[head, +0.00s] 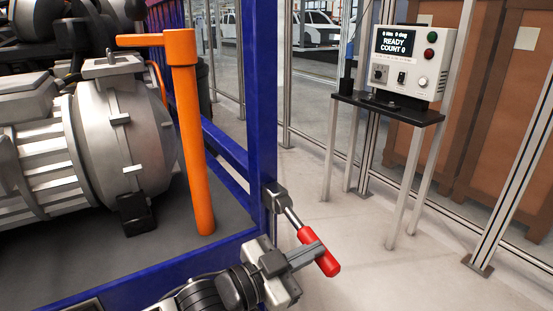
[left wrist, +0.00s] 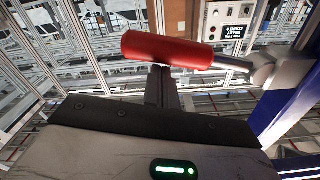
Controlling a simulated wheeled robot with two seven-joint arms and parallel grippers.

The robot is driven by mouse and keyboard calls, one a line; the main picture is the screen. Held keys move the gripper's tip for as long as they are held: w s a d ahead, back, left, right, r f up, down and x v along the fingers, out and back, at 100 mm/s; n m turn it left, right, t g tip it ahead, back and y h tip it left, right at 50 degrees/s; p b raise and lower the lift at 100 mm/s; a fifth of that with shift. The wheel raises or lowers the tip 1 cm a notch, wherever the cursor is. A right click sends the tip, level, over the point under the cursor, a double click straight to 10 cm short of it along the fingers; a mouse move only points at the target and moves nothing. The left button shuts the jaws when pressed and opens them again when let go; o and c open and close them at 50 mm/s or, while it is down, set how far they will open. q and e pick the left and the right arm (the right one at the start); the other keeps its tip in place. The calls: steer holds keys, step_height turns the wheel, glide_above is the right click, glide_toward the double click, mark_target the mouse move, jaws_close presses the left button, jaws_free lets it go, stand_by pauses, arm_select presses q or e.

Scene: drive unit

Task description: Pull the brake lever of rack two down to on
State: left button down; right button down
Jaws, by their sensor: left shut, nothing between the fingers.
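The brake lever has a red grip (head: 327,264) on a metal rod (head: 293,217), which comes out of a grey pivot block (head: 275,196) on the blue rack post (head: 262,110). In the head view the lever slants down to the right. My left gripper (head: 318,248) is shut and empty, with its fingertips at the red grip and overlapping it in the picture. In the left wrist view the closed fingers (left wrist: 161,80) end right by the red grip (left wrist: 165,50); I cannot tell if they touch. My right gripper is out of view.
An orange post (head: 192,140) with a side handle and a grey motor unit (head: 125,130) stand on the rack. A control box (head: 413,62) reading READY, COUNT 0 stands on a black-topped stand (head: 390,108) at the back right. The floor (head: 400,270) right of the lever is clear.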

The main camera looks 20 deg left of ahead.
mark_target(309, 241)
arm_select(q)
steer(key=shift+f, duration=0.2)
